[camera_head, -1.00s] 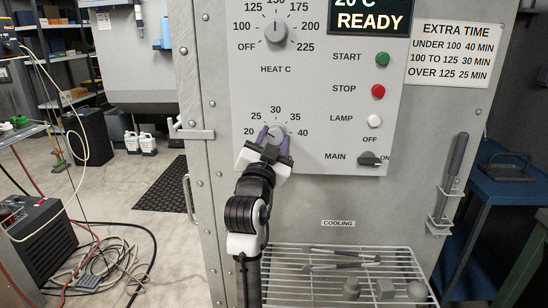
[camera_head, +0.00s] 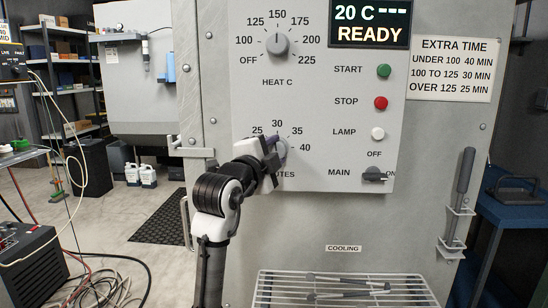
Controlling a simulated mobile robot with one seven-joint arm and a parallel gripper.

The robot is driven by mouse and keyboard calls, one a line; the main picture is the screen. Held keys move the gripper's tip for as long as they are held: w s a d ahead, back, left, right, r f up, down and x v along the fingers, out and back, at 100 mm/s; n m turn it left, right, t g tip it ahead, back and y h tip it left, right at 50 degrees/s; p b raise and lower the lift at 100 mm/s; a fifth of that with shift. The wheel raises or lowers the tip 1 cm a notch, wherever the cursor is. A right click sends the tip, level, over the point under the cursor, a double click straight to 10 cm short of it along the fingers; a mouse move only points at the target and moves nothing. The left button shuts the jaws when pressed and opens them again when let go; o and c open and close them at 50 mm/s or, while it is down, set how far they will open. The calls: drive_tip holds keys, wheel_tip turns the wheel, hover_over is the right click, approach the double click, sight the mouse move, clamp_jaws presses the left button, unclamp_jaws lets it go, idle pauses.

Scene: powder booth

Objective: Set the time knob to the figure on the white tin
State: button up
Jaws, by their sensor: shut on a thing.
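The time knob (camera_head: 282,149) is a grey dial in the lower part of the control panel. Figures 25, 30, 35 and 40 show around it, and the 20 is hidden by my gripper. My gripper (camera_head: 272,153) is shut on the time knob, reaching it from the lower left with its jaws turned on a slant. The pointer of the time knob is covered, so I cannot tell which figure it is at. No white tin with a figure can be made out.
The heat knob (camera_head: 278,45) points up at 150. Start (camera_head: 384,71), stop (camera_head: 381,103) and lamp (camera_head: 378,133) buttons and the main switch (camera_head: 374,174) lie to the right. A wire rack (camera_head: 345,290) juts out below. The display (camera_head: 370,25) reads 20 C, READY.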

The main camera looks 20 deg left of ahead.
drive_tip(key=shift+m, duration=0.6)
drive_tip(key=shift+r+g, duration=0.1)
drive_tip(key=shift+g, duration=0.2)
drive_tip(key=o, duration=1)
drive_tip(key=shift+c, duration=0.2)
drive_tip(key=s+a+b, duration=0.1)
drive_tip(key=s+b, duration=0.1)
drive_tip(key=s, duration=1.1)
drive_tip(key=shift+s+a+f+b, duration=0.25)
drive_tip(key=shift+s+b, duration=0.05)
drive_tip(key=shift+s, duration=0.05)
